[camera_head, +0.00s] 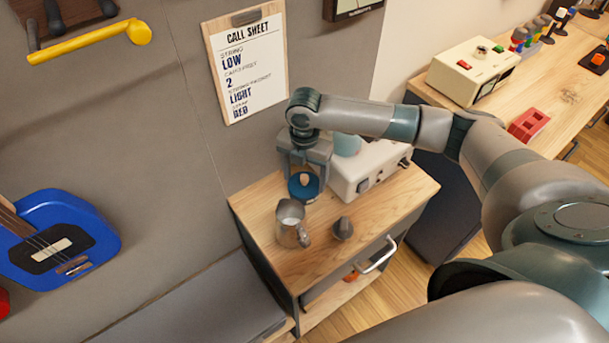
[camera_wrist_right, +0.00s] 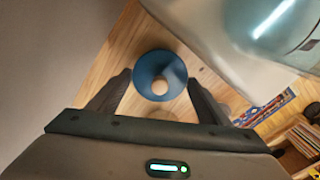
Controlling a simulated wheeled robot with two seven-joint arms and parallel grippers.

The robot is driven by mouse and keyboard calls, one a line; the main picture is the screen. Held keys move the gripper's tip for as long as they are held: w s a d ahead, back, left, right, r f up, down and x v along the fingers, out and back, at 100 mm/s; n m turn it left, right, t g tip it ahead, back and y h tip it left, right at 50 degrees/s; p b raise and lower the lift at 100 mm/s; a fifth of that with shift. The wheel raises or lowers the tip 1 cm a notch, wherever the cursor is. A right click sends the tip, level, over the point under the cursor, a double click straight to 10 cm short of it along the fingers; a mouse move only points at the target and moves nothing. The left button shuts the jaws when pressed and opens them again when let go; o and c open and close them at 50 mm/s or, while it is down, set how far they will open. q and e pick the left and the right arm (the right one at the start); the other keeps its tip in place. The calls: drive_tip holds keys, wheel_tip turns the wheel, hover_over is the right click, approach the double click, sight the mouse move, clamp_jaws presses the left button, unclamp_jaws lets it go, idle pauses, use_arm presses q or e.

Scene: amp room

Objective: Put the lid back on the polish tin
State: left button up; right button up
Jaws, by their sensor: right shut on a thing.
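A round blue lid (camera_head: 305,195) with a pale knob is below my right gripper (camera_head: 304,172), over the wooden cabinet top. It also shows in the right wrist view (camera_wrist_right: 147,87), between the two dark fingers. My right gripper points down and is shut on the lid, with its fingers on either side of the rim. I cannot tell whether a tin is under the lid; no separate polish tin can be made out. My left gripper is not in view.
A metal pitcher (camera_head: 289,228) and a small dark grey object (camera_head: 343,229) stand in front on the cabinet top (camera_head: 400,198). A white box (camera_head: 372,163) stands behind, with a teal cylinder (camera_head: 347,145) by it. The cabinet's front right corner is clear. A wall rises at left.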

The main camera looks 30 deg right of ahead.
idle(0.3)
drive_tip(key=o, duration=1.3)
drive_tip(key=shift+r, duration=0.15)
drive_tip(key=shift+r+p, duration=3.4)
drive_tip(key=shift+p, duration=0.35)
clamp_jaws()
drive_tip(key=shift+f+b, duration=0.75)
drive_tip(key=shift+f, duration=1.1)
